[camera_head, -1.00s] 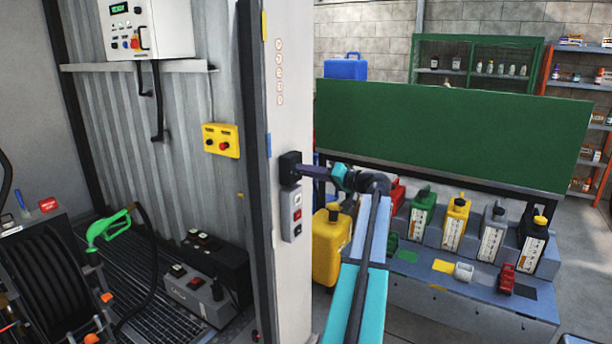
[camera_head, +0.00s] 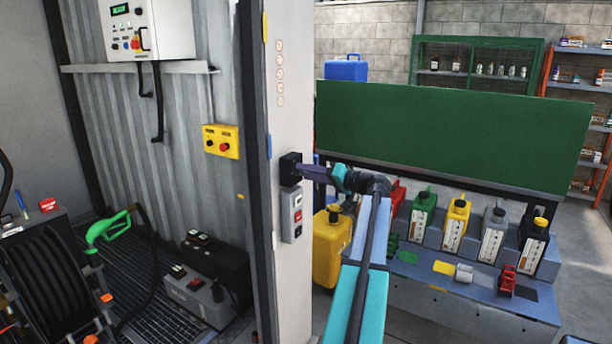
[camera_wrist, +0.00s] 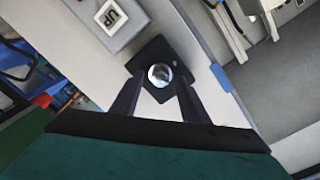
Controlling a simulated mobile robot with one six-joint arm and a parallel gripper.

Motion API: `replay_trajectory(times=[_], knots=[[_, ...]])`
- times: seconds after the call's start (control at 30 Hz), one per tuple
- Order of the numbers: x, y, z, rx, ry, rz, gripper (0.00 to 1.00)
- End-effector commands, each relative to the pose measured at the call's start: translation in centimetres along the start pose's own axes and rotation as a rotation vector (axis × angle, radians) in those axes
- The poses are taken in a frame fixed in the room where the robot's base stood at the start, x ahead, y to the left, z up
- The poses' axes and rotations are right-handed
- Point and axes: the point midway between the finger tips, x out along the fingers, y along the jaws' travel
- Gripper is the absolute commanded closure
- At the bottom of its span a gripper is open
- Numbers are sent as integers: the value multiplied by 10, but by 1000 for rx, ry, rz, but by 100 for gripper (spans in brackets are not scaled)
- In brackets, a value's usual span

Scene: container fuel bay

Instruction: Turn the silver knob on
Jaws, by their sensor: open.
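The silver knob (camera_wrist: 160,75) is a round shiny knob on a black square plate (camera_wrist: 150,58) fixed to the pale post. In the wrist view my gripper (camera_wrist: 155,92) points at the plate, with one dark finger on each side of the knob. The jaws are open, and I cannot tell whether either finger touches the knob. In the head view my gripper (camera_head: 303,170) reaches the black plate (camera_head: 289,168) from the right, and the knob itself is hidden there.
A grey button box (camera_head: 291,214) sits on the post just below the plate; its "UP" label (camera_wrist: 111,16) shows in the wrist view. A yellow button box (camera_head: 221,141) is on the wall to the left. A yellow can (camera_head: 330,255) stands below my arm. Several cans stand on a bench (camera_head: 450,290) at right.

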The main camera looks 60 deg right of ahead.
Motion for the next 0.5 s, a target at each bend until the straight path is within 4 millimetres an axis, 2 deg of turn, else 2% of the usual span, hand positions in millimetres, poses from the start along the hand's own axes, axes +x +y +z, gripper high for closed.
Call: replay_trajectory(times=[0.27, 0.5], knots=[[-14, 1, 0, -1, 3, 1, 59], [-46, 1, 1, -1, 3, 1, 59]])
